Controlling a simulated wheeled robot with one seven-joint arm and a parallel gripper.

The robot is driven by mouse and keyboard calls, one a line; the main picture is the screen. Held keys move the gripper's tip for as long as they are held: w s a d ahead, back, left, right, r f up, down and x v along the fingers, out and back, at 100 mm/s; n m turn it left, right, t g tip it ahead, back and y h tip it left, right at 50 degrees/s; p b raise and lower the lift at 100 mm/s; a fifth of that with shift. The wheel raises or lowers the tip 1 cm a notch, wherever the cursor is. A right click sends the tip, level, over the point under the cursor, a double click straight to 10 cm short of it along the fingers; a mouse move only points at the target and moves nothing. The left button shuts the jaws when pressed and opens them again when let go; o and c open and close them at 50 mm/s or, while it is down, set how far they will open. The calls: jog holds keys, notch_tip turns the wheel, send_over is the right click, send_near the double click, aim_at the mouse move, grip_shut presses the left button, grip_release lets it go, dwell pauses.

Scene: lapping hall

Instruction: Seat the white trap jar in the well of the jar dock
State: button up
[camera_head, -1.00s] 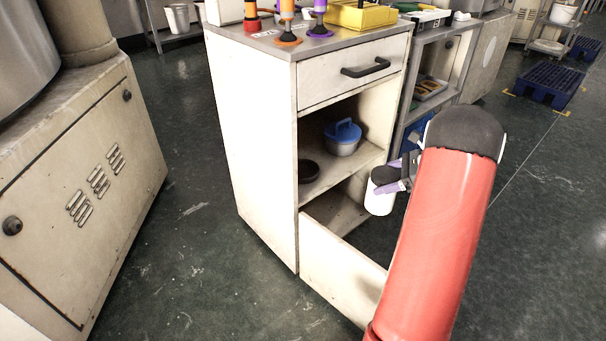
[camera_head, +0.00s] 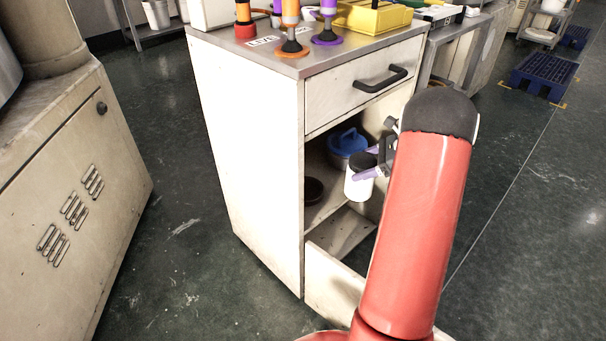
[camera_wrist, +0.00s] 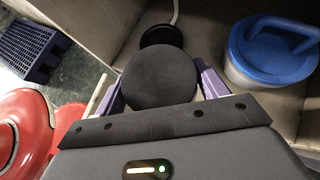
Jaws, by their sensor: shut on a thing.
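The white trap jar (camera_head: 358,186) has a round black lid and hangs upright in my gripper (camera_head: 366,172). The purple fingers are shut on it from both sides. In the wrist view the dark lid (camera_wrist: 160,78) lies between the purple fingers and hides the jar's body. A dark round ring-like piece (camera_head: 313,190), which looks like the jar dock's well, sits on the cabinet's inner shelf (camera_head: 325,210). In the wrist view a black ring (camera_wrist: 161,35) shows just beyond the lid, with a pale tube above it. The jar is apart from the dark round piece, to its right.
A pot with a blue handled lid (camera_head: 347,142) stands on the shelf behind the jar. The drawer (camera_head: 360,85) above is shut. A low open panel (camera_head: 335,285) stands out at the cabinet's bottom.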

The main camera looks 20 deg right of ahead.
jog(key=w+a+f, duration=0.3)
jog(key=w+a, duration=0.5)
jog(key=a, duration=0.5)
jog(key=shift+w+f+p, duration=0.2)
jog(key=shift+w+p, duration=0.15)
jog(key=shift+p, duration=0.1)
jog(key=shift+f, duration=0.1)
jog(key=shift+f, duration=0.15)
jog(key=o, duration=1.4)
